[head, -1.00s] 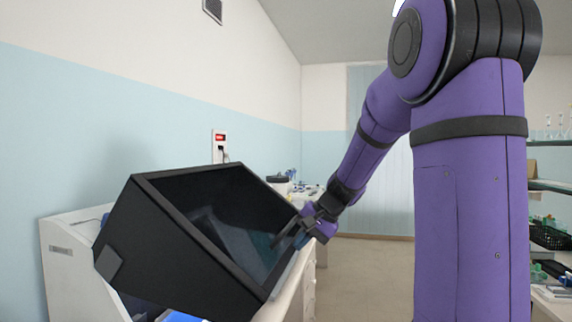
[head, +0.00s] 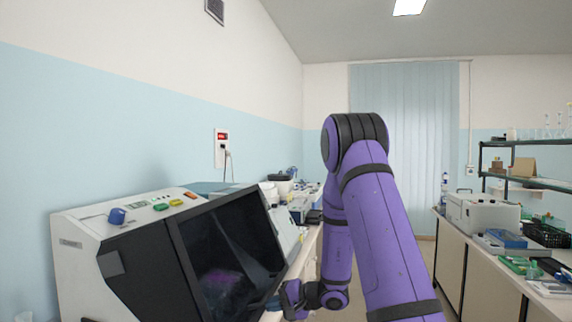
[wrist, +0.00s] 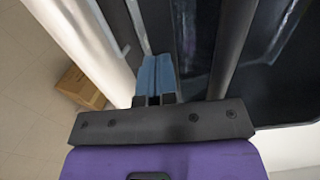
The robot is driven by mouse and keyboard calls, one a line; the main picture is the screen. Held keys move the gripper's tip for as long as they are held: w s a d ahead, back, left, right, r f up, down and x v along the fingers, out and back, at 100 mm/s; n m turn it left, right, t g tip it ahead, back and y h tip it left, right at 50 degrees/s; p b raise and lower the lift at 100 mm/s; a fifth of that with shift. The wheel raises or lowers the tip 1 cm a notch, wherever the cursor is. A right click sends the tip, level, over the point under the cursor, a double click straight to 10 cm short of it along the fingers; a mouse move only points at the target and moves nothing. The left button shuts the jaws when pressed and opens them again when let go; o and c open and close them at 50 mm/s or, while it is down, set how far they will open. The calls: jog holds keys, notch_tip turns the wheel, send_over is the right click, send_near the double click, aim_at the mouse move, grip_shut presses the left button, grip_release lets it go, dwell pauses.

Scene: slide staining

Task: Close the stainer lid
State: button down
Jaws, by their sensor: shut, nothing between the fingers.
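The stainer (head: 80,262) is a white machine on the left bench in the head view, with coloured buttons on top. Its lid (head: 145,270), black-framed with a dark glossy window, now hangs steeply tilted over the machine's front. I cannot tell whether it is fully down. My gripper (head: 272,302) is low at the lid's right lower side, close to the window. In the wrist view my gripper (wrist: 156,70) is shut and empty, its fingers pointing along the dark lid (wrist: 200,45). Whether the fingers touch the lid is not clear.
More equipment (head: 283,185) stands farther along the left bench. A right bench holds a white device (head: 482,213) and trays. A cardboard box (wrist: 80,88) is on the floor in the wrist view.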

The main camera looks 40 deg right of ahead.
jog(key=shift+t+y, duration=0.4)
jog(key=shift+t, duration=0.2)
jog(key=w+a+f, duration=0.2)
jog(key=f, duration=0.1)
jog(key=w+a+f, duration=0.2)
jog(key=w+f, duration=0.1)
jog(key=w+a+f, duration=0.2)
jog(key=f, duration=0.1)
jog(key=shift+w+f, duration=0.2)
jog(key=shift+w, duration=0.1)
jog(key=shift+w+a+f, duration=0.25)
jog(key=shift+w, duration=0.1)
jog(key=shift+w+a+f, duration=0.1)
jog(key=shift+a, duration=0.05)
